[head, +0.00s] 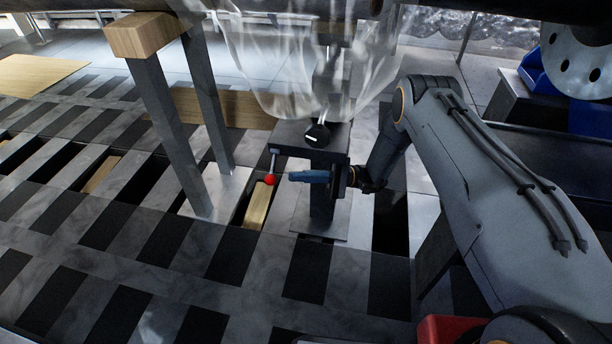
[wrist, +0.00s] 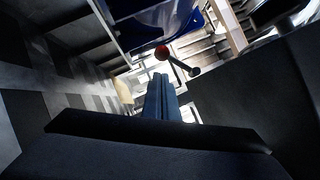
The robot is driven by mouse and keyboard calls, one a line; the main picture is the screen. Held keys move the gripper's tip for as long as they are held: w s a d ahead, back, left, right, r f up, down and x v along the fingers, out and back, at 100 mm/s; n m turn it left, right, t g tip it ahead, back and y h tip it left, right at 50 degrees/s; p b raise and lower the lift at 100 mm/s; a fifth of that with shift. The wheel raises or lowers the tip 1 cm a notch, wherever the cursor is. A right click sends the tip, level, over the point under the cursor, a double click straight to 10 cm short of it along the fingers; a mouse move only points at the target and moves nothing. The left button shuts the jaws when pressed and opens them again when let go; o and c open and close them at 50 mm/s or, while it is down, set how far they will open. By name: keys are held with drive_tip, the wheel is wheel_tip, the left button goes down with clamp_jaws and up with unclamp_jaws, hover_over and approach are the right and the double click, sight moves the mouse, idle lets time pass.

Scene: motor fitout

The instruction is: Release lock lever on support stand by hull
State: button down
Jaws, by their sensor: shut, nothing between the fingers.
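The lock lever (head: 274,163) is a short grey rod with a red ball knob (head: 270,180), hanging down from the left side of the dark support stand (head: 322,205). My gripper (head: 292,176) has blue fingers, shut and empty. It points left in the head view, with its tips just right of the red knob and a small gap visible. In the wrist view the shut fingers (wrist: 160,80) point toward the red knob (wrist: 162,52), which shows just beyond the tips. The lever rod (wrist: 178,65) runs right from it to a grey pivot. Whether they touch is unclear.
A grey trestle with a wooden top block (head: 145,35) stands left of the stand. A translucent hull-like shape (head: 300,60) hangs above. The floor is slatted with dark gaps, and a wooden block (head: 257,206) lies in one. A blue bin (head: 538,72) sits at upper right.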

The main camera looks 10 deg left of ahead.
sight(272, 168)
drive_tip(key=x, duration=0.5)
drive_tip(key=shift+s+a, duration=0.15)
drive_tip(key=shift+a, duration=0.2)
